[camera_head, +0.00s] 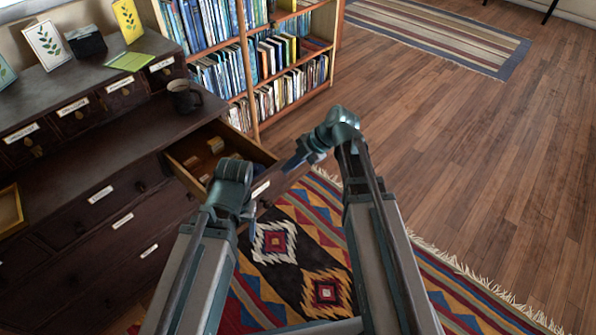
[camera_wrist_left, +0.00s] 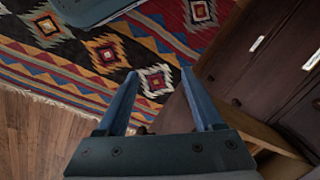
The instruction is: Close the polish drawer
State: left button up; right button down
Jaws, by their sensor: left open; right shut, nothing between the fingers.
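A drawer (camera_head: 262,155) stands pulled out of the right end of the dark wooden cabinet in the head view, with several small items inside. Its front carries a white label too small to read, so I cannot confirm it is the polish drawer. A pale wooden drawer edge (camera_wrist_left: 262,135) also shows at lower right in the left wrist view. My left gripper (camera_wrist_left: 160,72) is open and empty over the rug, beside the drawer; in the head view its wrist hides part of the drawer front. My right gripper (camera_head: 290,166) is shut and empty, close to the drawer's outer right corner.
A dark mug (camera_head: 185,96) stands on the cabinet top, near the small labelled drawers (camera_head: 75,115). A bookcase (camera_head: 250,70) stands behind the open drawer. A patterned rug (camera_head: 300,255) lies below my arms.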

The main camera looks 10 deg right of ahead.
jog(key=shift+w+a, duration=0.2)
jog(key=shift+w, duration=0.1)
jog(key=w+a, duration=0.8)
jog(key=w, duration=0.4)
jog(key=w+a, duration=0.9)
jog(key=w, duration=0.3)
jog(key=shift+a, duration=0.2)
